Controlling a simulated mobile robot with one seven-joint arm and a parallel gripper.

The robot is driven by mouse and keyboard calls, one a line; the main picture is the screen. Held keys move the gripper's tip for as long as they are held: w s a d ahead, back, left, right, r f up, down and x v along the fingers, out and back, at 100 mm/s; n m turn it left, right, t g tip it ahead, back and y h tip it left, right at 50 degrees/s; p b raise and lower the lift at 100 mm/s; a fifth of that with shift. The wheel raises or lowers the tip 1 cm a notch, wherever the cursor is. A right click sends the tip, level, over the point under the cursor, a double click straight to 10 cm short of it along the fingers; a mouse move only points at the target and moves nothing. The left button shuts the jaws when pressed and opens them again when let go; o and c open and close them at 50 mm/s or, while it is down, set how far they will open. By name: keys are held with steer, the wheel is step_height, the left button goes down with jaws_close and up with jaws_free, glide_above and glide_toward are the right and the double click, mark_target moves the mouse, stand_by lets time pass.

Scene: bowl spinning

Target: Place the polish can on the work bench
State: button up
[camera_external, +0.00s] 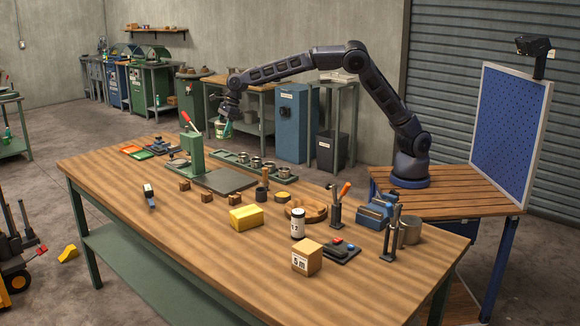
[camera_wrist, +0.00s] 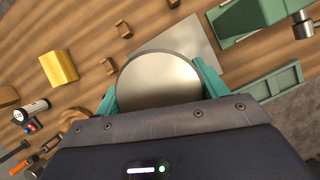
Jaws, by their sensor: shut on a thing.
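The polish can (camera_wrist: 160,78) shows in the wrist view as a round, pale metal disc. My gripper (camera_external: 227,112) is shut on it, with a teal finger on either side. In the external view the can (camera_external: 222,118) is small, with a light side, and hangs in the air beyond the back edge of the work bench, as seen there. The work bench (camera_external: 110,185) has a striped wooden top and green legs. In the wrist view its top (camera_wrist: 95,25) lies below the can. The can's lower side is hidden in the wrist view.
A green press (camera_external: 192,158) with a red-handled lever stands on the bench near the can. A yellow block (camera_external: 246,217), a white bottle (camera_external: 298,222), a cardboard box (camera_external: 307,257) and tools stand further right. The bench's left front is mostly clear.

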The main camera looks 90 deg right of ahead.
steer(key=shift+d+f, duration=0.25)
step_height(320, 180, down, 19)
steer(key=shift+f, duration=0.2)
stand_by(0.3)
steer(key=shift+f, duration=0.1)
steer(key=o, duration=1.2)
steer(key=shift+c, duration=0.2)
